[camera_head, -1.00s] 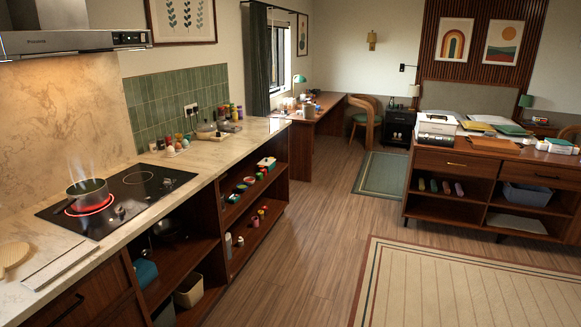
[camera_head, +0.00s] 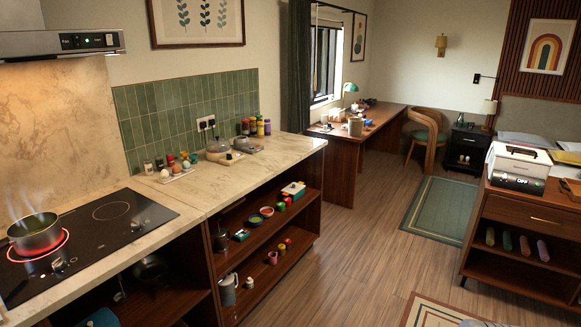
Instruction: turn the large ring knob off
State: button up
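The black glass cooktop (camera_head: 95,240) is set in the marble counter at the left. A steaming pot (camera_head: 35,236) stands on its glowing red ring (camera_head: 62,243), which is lit. A second ring (camera_head: 111,211) farther back looks smaller and dark. Small knobs show along the front of the cooktop, one near the lit ring (camera_head: 58,265) and one near the dark ring (camera_head: 137,221). They are too small to read their settings or labels. My gripper is not in view.
The counter (camera_head: 225,185) runs back from the cooktop with open shelves below. Eggs, jars and a lidded pot (camera_head: 218,148) stand along its tiled wall. A range hood (camera_head: 60,42) hangs above. Wood floor (camera_head: 340,240) is clear between counter and the cabinet with the printer (camera_head: 520,165).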

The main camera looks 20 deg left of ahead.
aim_at(58, 264)
jog(key=u, duration=0.6)
jog(key=i, duration=0.9)
jog(key=u, duration=2)
jog(key=i, duration=1.15)
jog(key=u, duration=0.85)
jog(key=i, duration=0.6)
jog(key=u, duration=0.1)
